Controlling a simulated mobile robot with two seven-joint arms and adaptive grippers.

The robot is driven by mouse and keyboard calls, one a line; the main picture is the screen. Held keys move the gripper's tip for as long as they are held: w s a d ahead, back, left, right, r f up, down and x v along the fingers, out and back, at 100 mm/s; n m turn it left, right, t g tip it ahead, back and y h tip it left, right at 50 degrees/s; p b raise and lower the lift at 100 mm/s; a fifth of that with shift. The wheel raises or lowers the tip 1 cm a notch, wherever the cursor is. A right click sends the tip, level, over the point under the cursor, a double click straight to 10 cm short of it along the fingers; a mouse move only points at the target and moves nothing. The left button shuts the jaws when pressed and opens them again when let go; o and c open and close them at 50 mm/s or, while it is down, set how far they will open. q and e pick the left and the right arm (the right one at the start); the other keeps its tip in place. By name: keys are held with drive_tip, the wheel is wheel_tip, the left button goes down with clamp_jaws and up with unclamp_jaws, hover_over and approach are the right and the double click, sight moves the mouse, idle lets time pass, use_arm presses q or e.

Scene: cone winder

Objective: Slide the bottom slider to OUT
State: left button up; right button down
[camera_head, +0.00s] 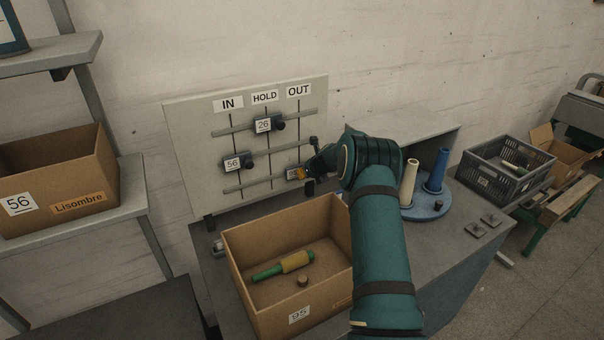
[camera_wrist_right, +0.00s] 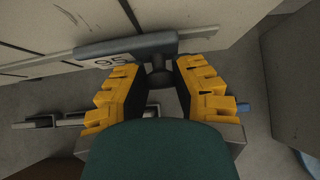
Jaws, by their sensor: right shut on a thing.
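The white board (camera_head: 190,130) has three rails crossed by lines under IN, HOLD and OUT labels. The bottom slider (camera_head: 291,174), a grey block tagged 95, sits low on the right, at about the OUT line; my gripper partly hides it. It also shows in the right wrist view (camera_wrist_right: 128,47), its dark knob (camera_wrist_right: 160,75) between the yellow fingers. My right gripper (camera_head: 304,174) is shut on that knob; its fingers show in the wrist view (camera_wrist_right: 157,68). The 26 slider (camera_head: 263,125) is at HOLD and the 56 slider (camera_head: 233,163) at IN. My left gripper is not in view.
A cardboard box (camera_head: 240,265) tagged 95, holding a green and yellow tool, stands on the bench below the board. A blue round stand (camera_head: 430,208) with cones is to the right. A grey crate (camera_head: 490,175) is farther right, a Lisombre box (camera_head: 90,170) on the left shelf.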

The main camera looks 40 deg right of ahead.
drive_tip(key=shift+s+d+r, duration=0.1)
drive_tip(key=shift+s+d, duration=0.1)
drive_tip(key=shift+d, duration=0.7)
drive_tip(key=c, duration=1.1)
unclamp_jaws()
drive_tip(key=o, duration=0.4)
drive_tip(key=shift+d, duration=0.15)
drive_tip(key=v, duration=1.2)
